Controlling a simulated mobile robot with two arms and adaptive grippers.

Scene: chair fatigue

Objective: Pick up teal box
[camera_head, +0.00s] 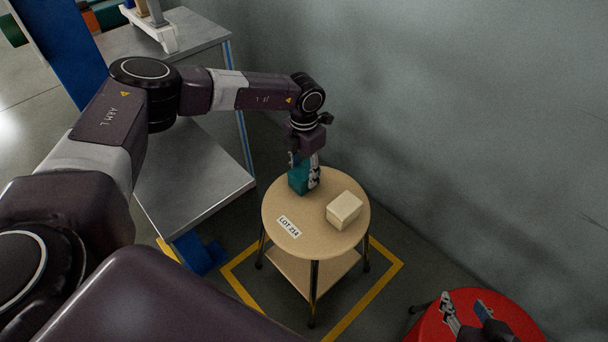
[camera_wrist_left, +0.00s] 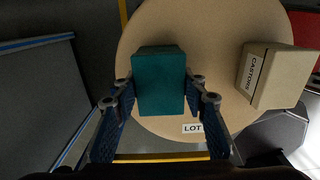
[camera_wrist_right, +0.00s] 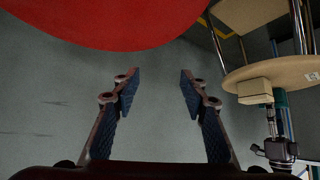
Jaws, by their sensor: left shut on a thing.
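The teal box (camera_head: 299,179) is at the back left of the round wooden stool top (camera_head: 286,211). My left gripper (camera_head: 308,172) comes down on it from above and is shut on it. In the left wrist view the teal box (camera_wrist_left: 160,82) sits between the two fingers (camera_wrist_left: 160,92), with the wooden top behind it. I cannot tell whether the box touches the top. My right gripper (camera_head: 468,312) is at the lower right over a red round seat; in its wrist view the fingers (camera_wrist_right: 160,92) are apart with nothing between them.
A cream box (camera_head: 344,210), labelled CASTORS in the left wrist view (camera_wrist_left: 276,76), stands right of the teal box. A LOT 214 label lies on the stool top. A metal table (camera_head: 190,170) stands to the left. The red seat (camera_head: 510,316) is at lower right, a grey wall behind.

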